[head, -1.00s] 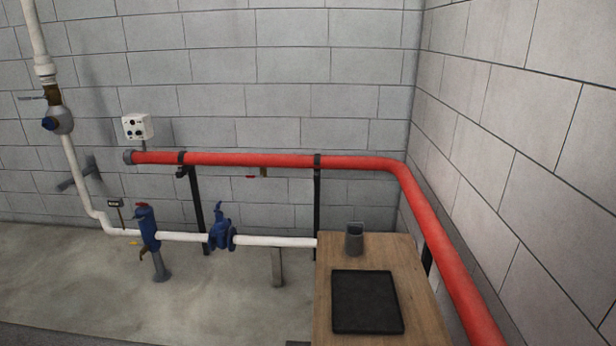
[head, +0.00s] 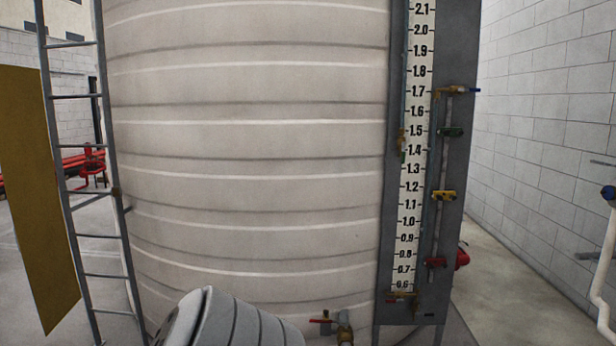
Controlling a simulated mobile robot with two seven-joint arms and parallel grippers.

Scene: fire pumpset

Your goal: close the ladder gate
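The ladder gate appears to be the flat yellow panel (head: 32,190) at the far left of the head view. Its right edge runs along the left rail of the grey ladder (head: 97,233). The panel stands off to the left of the ladder, and the rungs are uncovered. Its left part is cut off by the picture edge. I cannot make out hinges or a latch. Neither of my grippers is in view.
A large pale ribbed tank (head: 250,150) fills the middle, behind the ladder. A level scale (head: 412,190) with small valves stands at its right. A red-handled valve (head: 322,321) sticks out low. Floor (head: 490,290) is clear at the right.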

